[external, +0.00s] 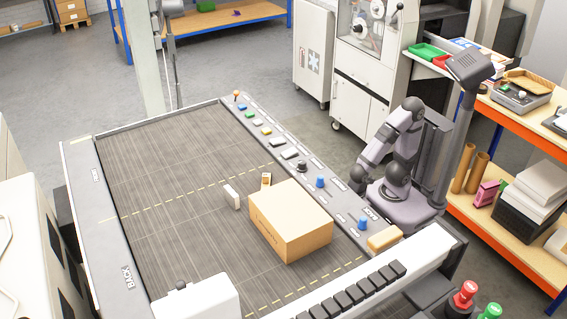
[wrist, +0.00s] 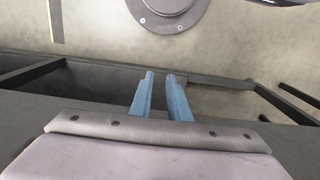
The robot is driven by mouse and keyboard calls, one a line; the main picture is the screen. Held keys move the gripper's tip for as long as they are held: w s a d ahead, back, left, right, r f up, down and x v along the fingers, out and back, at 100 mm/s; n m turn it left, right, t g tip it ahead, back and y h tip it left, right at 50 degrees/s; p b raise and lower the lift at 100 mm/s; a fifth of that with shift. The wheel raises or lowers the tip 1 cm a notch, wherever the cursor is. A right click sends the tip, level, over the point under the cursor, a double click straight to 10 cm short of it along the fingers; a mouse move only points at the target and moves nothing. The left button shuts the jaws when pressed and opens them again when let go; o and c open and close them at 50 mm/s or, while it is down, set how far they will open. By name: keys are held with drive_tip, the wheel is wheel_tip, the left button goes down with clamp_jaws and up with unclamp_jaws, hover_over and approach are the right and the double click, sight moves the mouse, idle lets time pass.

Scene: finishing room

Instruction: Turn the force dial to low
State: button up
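A control panel (external: 337,207) runs along the right side of the machine bed. On it stand a dark round knob (external: 302,166), a blue knob (external: 320,182) and another blue knob (external: 363,223). The panel labels are too small to read, so I cannot tell which knob is the force dial. My gripper (wrist: 160,76) shows two blue fingers with a gap between them and nothing held. In the external view my arm is folded to the right of the panel, its end low and apart from the knobs. No knob can be made out in the wrist view.
A cardboard box (external: 291,222) sits on the bed beside the panel. A small white block (external: 232,197) and a small tan block (external: 266,180) stand near it. Several coloured buttons line the panel's far part. A tan block (external: 384,239) lies near its front end.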

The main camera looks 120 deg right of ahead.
drive_tip(key=o, duration=0.5)
drive_tip(key=shift+r, duration=0.25)
drive_tip(key=shift+o, duration=0.2)
drive_tip(key=w+d+r+m+p, duration=0.1)
drive_tip(key=r+p, duration=1.2)
drive_tip(key=p, duration=0.1)
drive_tip(key=w+d+r+p, duration=0.1)
drive_tip(key=d+r+p, duration=0.1)
drive_tip(key=r+p, duration=1.2)
drive_tip(key=shift+w+d+m+g+p, duration=0.25)
drive_tip(key=shift+m+g+p, duration=0.1)
drive_tip(key=shift+m+g, duration=0.05)
wheel_tip(320, 180, up, 10)
drive_tip(key=m+p, duration=0.4)
drive_tip(key=p, duration=0.3)
hover_over(302, 161)
drive_tip(key=shift+s+r+t, duration=0.1)
drive_tip(key=shift+r+t, duration=0.1)
drive_tip(key=shift+t, duration=0.2)
drive_tip(key=shift+a+f+p, duration=0.1)
drive_tip(key=shift+f+p, duration=0.85)
drive_tip(key=shift+f, duration=2.75)
drive_tip(key=c, duration=1)
